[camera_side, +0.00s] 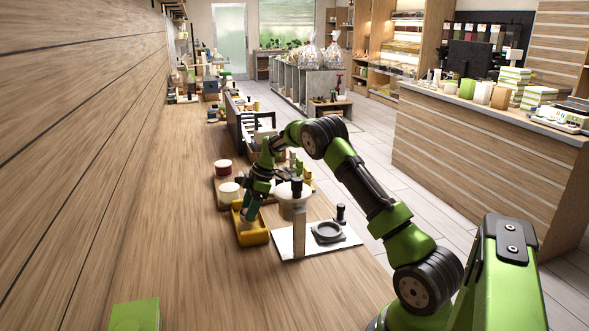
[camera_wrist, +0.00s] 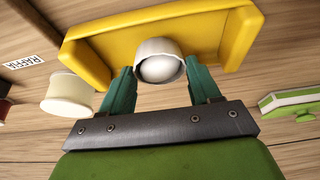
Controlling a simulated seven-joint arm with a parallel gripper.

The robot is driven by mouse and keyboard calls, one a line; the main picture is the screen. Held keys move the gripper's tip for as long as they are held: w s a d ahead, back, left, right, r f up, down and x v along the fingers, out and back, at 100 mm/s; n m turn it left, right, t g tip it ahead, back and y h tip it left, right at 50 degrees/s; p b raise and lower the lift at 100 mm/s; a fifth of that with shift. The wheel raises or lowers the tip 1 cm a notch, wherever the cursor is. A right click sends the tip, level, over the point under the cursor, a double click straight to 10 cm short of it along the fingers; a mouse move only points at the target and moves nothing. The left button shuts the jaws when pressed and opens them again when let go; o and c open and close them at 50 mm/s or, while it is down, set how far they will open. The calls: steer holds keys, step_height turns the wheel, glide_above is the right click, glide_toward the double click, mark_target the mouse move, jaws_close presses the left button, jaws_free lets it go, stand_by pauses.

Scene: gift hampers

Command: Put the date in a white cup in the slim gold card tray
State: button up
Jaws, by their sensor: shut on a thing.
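The gold card tray (camera_side: 262,238) stands on the wooden counter in the side view. It also fills the top of the wrist view (camera_wrist: 95,45), where it looks yellow. My gripper (camera_side: 249,212) is over the tray, pointing down. In the wrist view, my gripper (camera_wrist: 161,74) has its two teal fingers on either side of a small white cup (camera_wrist: 160,48) and is shut on it. The cup overlaps the tray in that view; I cannot tell whether it touches the tray. I cannot make out a brown date. The cup is not clear in the side view.
Cream tub (camera_side: 229,190) and red-topped tub (camera_side: 222,168) stand behind the tray. A white board (camera_side: 345,243) with a dark ring and an upright wooden post (camera_side: 299,232) is to its right. A green box (camera_side: 135,314) lies at the front. The counter left of the tray is clear.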

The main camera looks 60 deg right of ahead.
steer(key=shift+f, duration=0.7)
steer(key=shift+f, duration=0.1)
steer(key=o, duration=1)
